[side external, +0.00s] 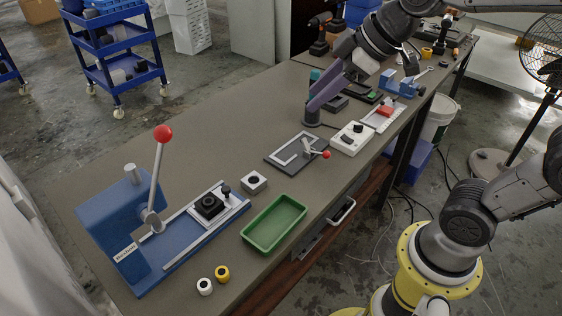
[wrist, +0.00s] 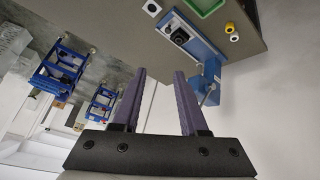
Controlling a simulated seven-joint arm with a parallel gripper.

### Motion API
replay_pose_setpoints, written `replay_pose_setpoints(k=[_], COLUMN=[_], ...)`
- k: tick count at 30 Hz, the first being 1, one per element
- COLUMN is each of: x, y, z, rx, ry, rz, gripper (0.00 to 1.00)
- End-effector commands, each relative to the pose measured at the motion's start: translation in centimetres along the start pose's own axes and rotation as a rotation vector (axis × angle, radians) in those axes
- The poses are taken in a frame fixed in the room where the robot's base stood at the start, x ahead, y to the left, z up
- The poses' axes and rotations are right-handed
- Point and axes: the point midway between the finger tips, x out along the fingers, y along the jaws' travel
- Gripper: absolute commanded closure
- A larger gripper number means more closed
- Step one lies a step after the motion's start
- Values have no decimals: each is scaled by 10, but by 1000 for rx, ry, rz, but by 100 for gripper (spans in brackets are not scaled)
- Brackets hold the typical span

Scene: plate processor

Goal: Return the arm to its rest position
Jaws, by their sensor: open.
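My gripper (side external: 326,92) is raised over the far half of the bench in the side external view, with its purple fingers slanting down. In the wrist view my gripper (wrist: 160,90) shows two purple fingers spread apart with nothing between them. The side view shows the fingers nearly edge-on, close to a dark upright holder (side external: 312,115) with a teal top (side external: 315,74). I cannot tell whether they touch it.
The bench (side external: 240,125) holds a blue press with a red-knobbed lever (side external: 163,133), a green tray (side external: 273,224), a toggle-clamp plate (side external: 290,152), a white button box (side external: 351,138) and a blue vise (side external: 400,84). White (side external: 205,286) and yellow (side external: 222,273) rings lie near the front edge.

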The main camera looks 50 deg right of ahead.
Motion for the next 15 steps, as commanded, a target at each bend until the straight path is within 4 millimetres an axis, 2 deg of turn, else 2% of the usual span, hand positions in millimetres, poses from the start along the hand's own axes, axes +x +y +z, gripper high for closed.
replay_pose_setpoints(k=[1, 6, 10, 12, 15], x=[-16, -43, -46, -43, -40], y=[-8, -31, -45, -49, -51], z=[16, 75, 118, 133, 144], rx=[36, 204, 354, 423, 501], ry=[4, -29, -85, -125, -164], rz=[22, 80, 112, 119, 127], gripper=[57, 57, 57, 57, 57])
